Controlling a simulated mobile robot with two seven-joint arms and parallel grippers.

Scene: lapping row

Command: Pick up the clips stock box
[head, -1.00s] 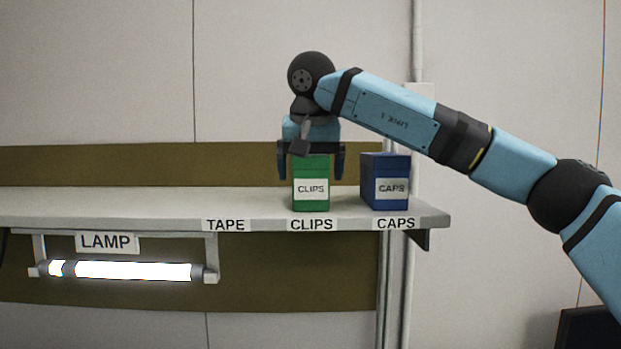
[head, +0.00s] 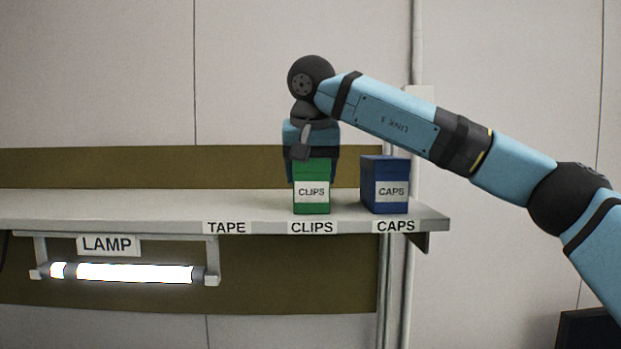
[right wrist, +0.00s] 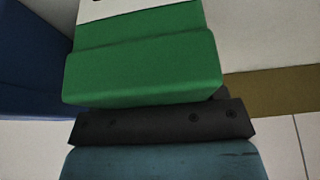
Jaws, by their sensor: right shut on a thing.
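The green clips stock box (head: 312,202) stands upright on the shelf above the CLIPS label, with its own white CLIPS tag facing me. My right gripper (head: 312,170) reaches down over it from above and is shut on its upper part, a finger at each side. In the right wrist view the green box (right wrist: 145,65) fills the middle, close against the dark gripper body. The box's base still appears to rest on the shelf. My left gripper is in neither view.
The blue caps box (head: 384,200) stands just right of the clips box, with a small gap. The shelf (head: 110,207) is bare to the left, above the TAPE label (head: 227,228). A lit lamp (head: 135,272) hangs under the shelf.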

